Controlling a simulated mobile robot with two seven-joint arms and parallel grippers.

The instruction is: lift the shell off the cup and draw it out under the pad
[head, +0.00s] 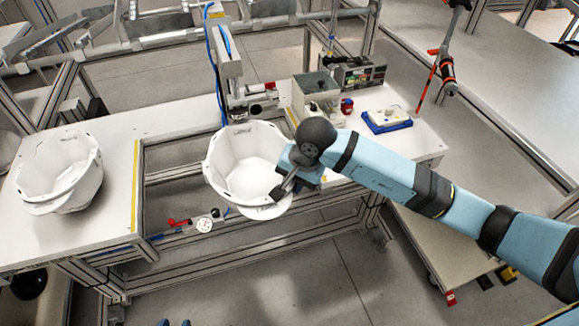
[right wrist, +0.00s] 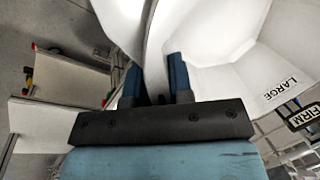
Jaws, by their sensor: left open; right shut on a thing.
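The white helmet shell (head: 245,170) sits open side up in the gap between the benches, below the upright printing unit (head: 230,65). My right gripper (head: 281,193) is shut on the shell's near right rim. The right wrist view shows the white wall (right wrist: 155,60) between the fingers (right wrist: 155,82), with "LARGE" printed on a white surface to the right. The cup is hidden under the shell, and I cannot make out the pad clearly. Two blue fingertips of my open left gripper (head: 174,322) show at the bottom edge, empty and well away from the shell.
A second white shell (head: 60,175) stands on the left bench (head: 110,215). A grey bin (head: 315,92), a control box (head: 360,74) and a blue tray (head: 387,121) are on the right bench. A dial with red parts (head: 204,225) is on the front rail.

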